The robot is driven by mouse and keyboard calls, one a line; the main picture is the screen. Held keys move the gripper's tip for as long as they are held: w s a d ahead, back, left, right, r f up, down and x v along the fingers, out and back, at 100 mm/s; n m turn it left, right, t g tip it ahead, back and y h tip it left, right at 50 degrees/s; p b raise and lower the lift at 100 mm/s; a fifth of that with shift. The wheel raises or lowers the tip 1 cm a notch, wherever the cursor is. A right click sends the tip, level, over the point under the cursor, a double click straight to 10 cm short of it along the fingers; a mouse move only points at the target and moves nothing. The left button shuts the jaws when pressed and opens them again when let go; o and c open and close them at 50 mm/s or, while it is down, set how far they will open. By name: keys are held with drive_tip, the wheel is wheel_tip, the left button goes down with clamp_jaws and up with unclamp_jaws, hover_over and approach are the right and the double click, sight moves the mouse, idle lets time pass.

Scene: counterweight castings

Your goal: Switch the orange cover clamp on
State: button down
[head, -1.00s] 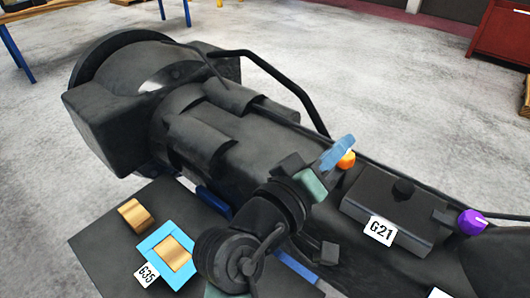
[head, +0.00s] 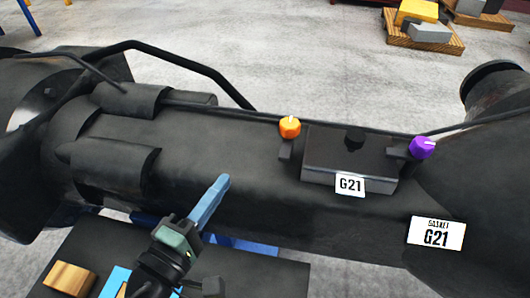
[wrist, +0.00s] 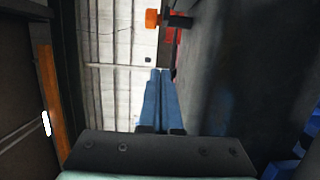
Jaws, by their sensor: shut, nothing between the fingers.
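The orange clamp knob (head: 289,127) sits on a small dark bracket at the left end of the black cover (head: 350,160) labelled G21. In the wrist view the orange knob (wrist: 153,19) shows at the top, ahead of the fingertips and apart from them. My gripper (head: 225,181) has blue fingers pressed together with nothing between them. In the head view it is below and left of the orange knob, in front of the dark casting. Its fingertips (wrist: 161,72) also show in the wrist view.
A purple knob (head: 422,147) is at the cover's right end. A GASKET G21 label (head: 436,233) is on the casting at right. A bent black rail (head: 190,66) runs behind. A wooden block (head: 70,277) lies on the lower dark table (head: 262,277).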

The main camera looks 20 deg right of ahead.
sight(284, 159)
drive_tip(key=p+x, duration=0.2)
drive_tip(key=x, duration=0.8)
drive_tip(key=shift+r+p, duration=0.15)
drive_tip(key=shift+p, duration=0.2)
drive_tip(key=shift+s+d+p, duration=0.65)
drive_tip(key=shift+s+d, duration=0.2)
drive_tip(key=shift+d, duration=0.1)
drive_tip(key=shift+s+d, duration=0.4)
drive_tip(key=shift+d, duration=0.15)
drive_tip(key=shift+s+d+n+t+y+p, duration=0.2)
drive_tip(key=shift+s+n+t+y+p, duration=0.2)
drive_tip(key=shift+n+t+y, duration=0.3)
drive_tip(key=shift+s+d+n+t+y+p, duration=0.3)
drive_tip(key=shift+n+t+y+p, duration=0.25)
drive_tip(key=shift+t+y, duration=0.2)
drive_tip(key=shift+s+d+n+y, duration=0.1)
drive_tip(key=shift+s+n+y, duration=0.05)
drive_tip(key=shift+n+y, duration=0.2)
drive_tip(key=shift+s+d, duration=0.45)
drive_tip(key=shift+d, duration=0.05)
drive_tip(key=shift+s+d, duration=0.35)
drive_tip(key=shift+d, duration=0.6)
